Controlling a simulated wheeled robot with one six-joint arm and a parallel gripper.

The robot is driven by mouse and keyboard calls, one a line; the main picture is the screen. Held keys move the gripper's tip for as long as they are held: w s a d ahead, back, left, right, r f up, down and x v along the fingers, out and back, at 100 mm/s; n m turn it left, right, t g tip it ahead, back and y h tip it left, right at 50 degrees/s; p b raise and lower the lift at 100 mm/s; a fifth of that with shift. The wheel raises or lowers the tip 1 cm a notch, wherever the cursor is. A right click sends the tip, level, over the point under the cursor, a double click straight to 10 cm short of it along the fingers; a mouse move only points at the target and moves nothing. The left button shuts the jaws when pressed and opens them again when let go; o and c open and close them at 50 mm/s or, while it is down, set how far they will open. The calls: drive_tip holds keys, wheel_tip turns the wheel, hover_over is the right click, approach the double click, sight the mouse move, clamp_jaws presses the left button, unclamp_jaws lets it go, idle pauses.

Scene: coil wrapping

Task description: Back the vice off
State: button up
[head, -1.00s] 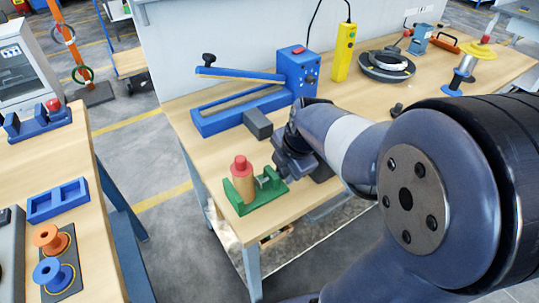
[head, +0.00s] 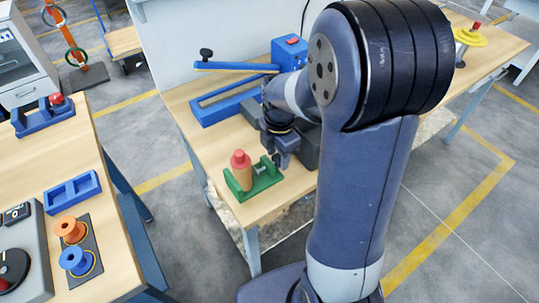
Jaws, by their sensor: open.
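The green vice (head: 262,184) stands near the front left corner of the wooden bench. A wooden cylinder with a red top (head: 241,168) stands upright in it at the left. The vice's small grey screw handle (head: 264,165) shows on its right side. My gripper (head: 281,160) is open, pointing down just right of and behind the handle. I cannot tell whether its fingers touch the handle. My arm covers the right part of the bench.
The blue sealer with its raised lever (head: 236,67) lies behind the vice. On the left table (head: 105,226) are a blue tray (head: 72,192), an orange spool (head: 70,229) and a blue spool (head: 76,260). Bare floor lies between the tables.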

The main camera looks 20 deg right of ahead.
idle(0.3)
drive_tip(key=shift+w+r+g+p, duration=0.1)
drive_tip(key=shift+r+g+p, duration=0.1)
drive_tip(key=shift+g+p, duration=0.35)
drive_tip(key=p, duration=0.1)
drive_tip(key=g+p, duration=0.1)
drive_tip(key=p, duration=0.1)
drive_tip(key=shift+w+a+g+h, duration=0.1)
drive_tip(key=shift+w+g+h, duration=0.15)
drive_tip(key=shift+h, duration=0.15)
drive_tip(key=shift+f+g+p, duration=0.25)
drive_tip(key=shift+g+p, duration=0.35)
drive_tip(key=shift+p, duration=0.3)
drive_tip(key=shift+w, duration=0.1)
drive_tip(key=shift+c, duration=0.4)
drive_tip(key=c, duration=0.5)
drive_tip(key=t+b, duration=0.1)
drive_tip(key=b, duration=0.1)
drive_tip(key=t+b, duration=0.1)
drive_tip(key=shift+s+f+t+b, duration=0.15)
drive_tip(key=shift+s+t+b, duration=0.2)
drive_tip(key=shift+t, duration=0.05)
drive_tip(key=shift+r+t+y, duration=0.2)
drive_tip(key=shift+t+y, duration=0.2)
